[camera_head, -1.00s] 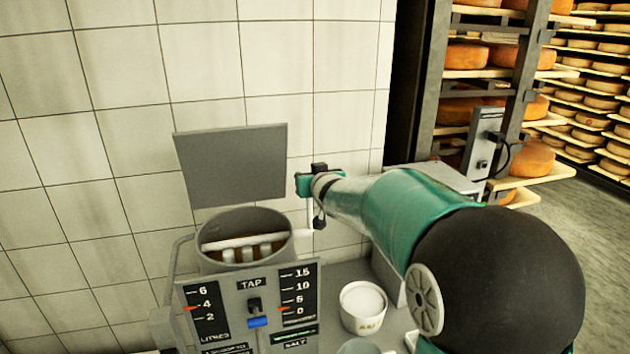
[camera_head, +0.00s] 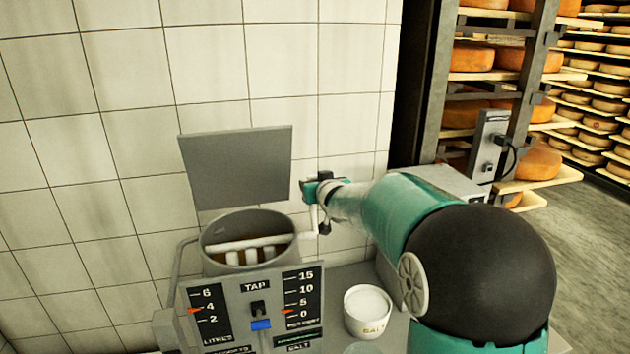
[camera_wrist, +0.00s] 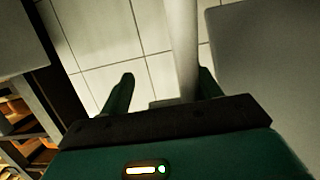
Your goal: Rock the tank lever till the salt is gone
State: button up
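The grey round tank (camera_head: 222,262) stands at the lower left of the head view, with a white stirring bar (camera_head: 240,244) across its opening. The pale lever (camera_head: 313,222) rises at the tank's right side. In the wrist view the lever (camera_wrist: 182,45) is a pale upright rod between my fingers. My gripper (camera_head: 322,192) is at the lever's upper part. In the wrist view its fingers stand apart, with a clear gap left of the rod, so it looks open around it. The front panel (camera_head: 240,298) has litres and salt scales with orange pointers; the salt pointer is between 0 and 5.
A grey plate (camera_head: 238,168) stands upright behind the tank. The tiled wall is close behind. Cheese shelves (camera_head: 490,60) and a grey device (camera_head: 488,140) are at the right.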

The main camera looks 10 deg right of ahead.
jog(key=shift+s+a+r, duration=0.35)
jog(key=shift+s+r, duration=0.05)
jog(key=shift+r, duration=0.1)
jog(key=v, duration=1.3)
jog(key=shift+f, duration=0.25)
jog(key=shift+s+d, duration=0.1)
